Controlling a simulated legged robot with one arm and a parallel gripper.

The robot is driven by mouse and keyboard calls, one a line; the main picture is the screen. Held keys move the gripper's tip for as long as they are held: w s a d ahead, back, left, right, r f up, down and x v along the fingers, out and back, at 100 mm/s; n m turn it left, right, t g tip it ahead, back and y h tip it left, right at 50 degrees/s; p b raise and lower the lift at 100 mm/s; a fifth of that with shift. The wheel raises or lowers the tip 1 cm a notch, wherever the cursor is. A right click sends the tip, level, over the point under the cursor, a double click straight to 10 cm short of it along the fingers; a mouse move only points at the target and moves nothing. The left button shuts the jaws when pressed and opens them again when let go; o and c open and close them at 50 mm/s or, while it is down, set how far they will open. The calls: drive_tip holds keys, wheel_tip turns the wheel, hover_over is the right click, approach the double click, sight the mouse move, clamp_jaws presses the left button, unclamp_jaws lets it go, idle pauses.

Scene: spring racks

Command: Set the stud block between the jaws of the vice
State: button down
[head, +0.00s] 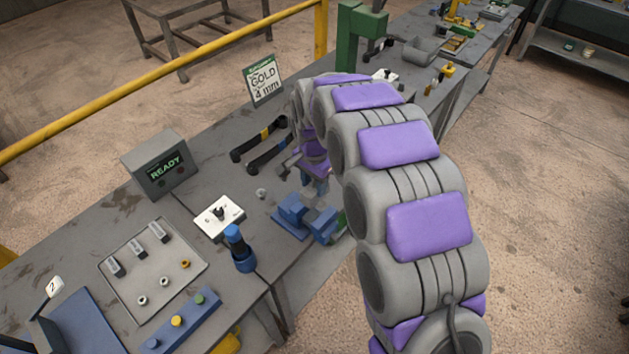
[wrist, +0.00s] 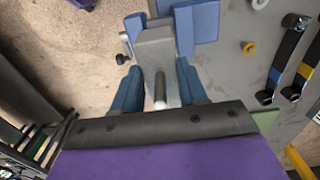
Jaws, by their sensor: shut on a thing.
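The blue vice (head: 292,212) stands near the right edge of the bench in the head view, its jaws a short gap apart. My gripper (head: 312,183) is just above and behind it, pointing down. In the wrist view blue parts of the vice (wrist: 197,25) show at the top. My gripper (wrist: 158,88) is shut on the grey stud block (wrist: 155,50), whose round metal stud (wrist: 160,90) points toward the camera. The block overlaps the vice in this view; I cannot tell whether it is between the jaws or above them. The head view mostly hides the block.
Two dark levers with yellow and blue bands (head: 268,150) lie behind my gripper. A white plate with a knob (head: 219,217) and a blue-capped post (head: 240,250) stand left of the vice.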

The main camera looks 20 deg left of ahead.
sight(312, 195)
drive_tip(key=shift+a+f, duration=0.1)
drive_tip(key=shift+a, duration=0.5)
drive_tip(key=shift+d+f, duration=0.2)
drive_tip(key=shift+d, duration=0.1)
drive_tip(key=shift+d+f, duration=0.3)
drive_tip(key=shift+f, duration=0.15)
drive_tip(key=shift+a+f, duration=0.25)
drive_tip(key=shift+f, duration=0.6)
drive_tip(key=shift+a+f, duration=0.25)
drive_tip(key=shift+f, duration=0.6)
drive_tip(key=shift+d+f, duration=0.1)
drive_tip(key=shift+f, duration=0.1)
drive_tip(key=shift+d, duration=0.1)
drive_tip(key=shift+d, duration=0.15)
drive_tip(key=shift+s+a, duration=0.1)
drive_tip(key=shift+a, duration=0.2)
drive_tip(key=shift+d, duration=0.2)
